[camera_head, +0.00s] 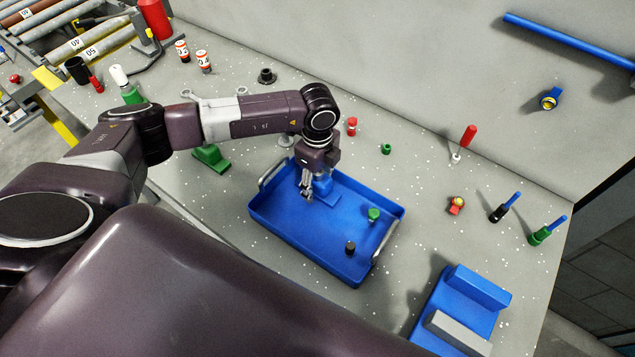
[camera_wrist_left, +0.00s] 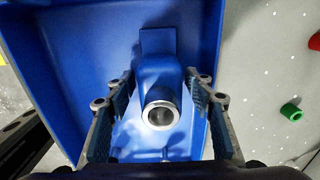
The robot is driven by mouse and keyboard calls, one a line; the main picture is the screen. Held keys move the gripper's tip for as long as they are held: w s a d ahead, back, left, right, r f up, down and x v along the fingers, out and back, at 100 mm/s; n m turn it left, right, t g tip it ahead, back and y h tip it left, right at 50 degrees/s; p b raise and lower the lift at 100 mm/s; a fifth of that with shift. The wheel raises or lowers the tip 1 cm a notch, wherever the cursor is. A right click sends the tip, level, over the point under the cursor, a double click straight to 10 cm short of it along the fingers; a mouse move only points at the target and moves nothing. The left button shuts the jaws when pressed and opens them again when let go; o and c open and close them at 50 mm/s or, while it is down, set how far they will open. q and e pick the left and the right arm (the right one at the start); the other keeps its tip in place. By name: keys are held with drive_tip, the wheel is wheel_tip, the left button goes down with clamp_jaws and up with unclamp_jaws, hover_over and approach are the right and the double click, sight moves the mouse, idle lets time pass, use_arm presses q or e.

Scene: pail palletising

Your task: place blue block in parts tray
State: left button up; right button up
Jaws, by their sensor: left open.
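The blue block (camera_head: 324,187) stands inside the blue parts tray (camera_head: 263,216), near its far end. In the left wrist view the block (camera_wrist_left: 158,70) has a flat base and a round silver-rimmed bore facing the camera. My left gripper (camera_head: 307,194) is down in the tray at the block. In the left wrist view the open fingers of this gripper (camera_wrist_left: 160,82) lie on either side of the block, with gaps visible. The tray wall (camera_wrist_left: 212,60) shows beyond the right finger. My right gripper is not in view.
The tray also holds a green part (camera_head: 374,214) and a black part (camera_head: 350,247). Outside it are a green ring (camera_head: 386,148), a red part (camera_head: 351,126), a screwdriver (camera_head: 468,137) and a green block (camera_head: 210,158). A blue fixture (camera_head: 481,288) stands at lower right.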

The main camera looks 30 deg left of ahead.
use_arm(q)
wheel_tip(320, 180, up, 11)
drive_tip(key=b, duration=0.2)
drive_tip(key=shift+b, duration=0.35)
drive_tip(key=shift+r, duration=0.45)
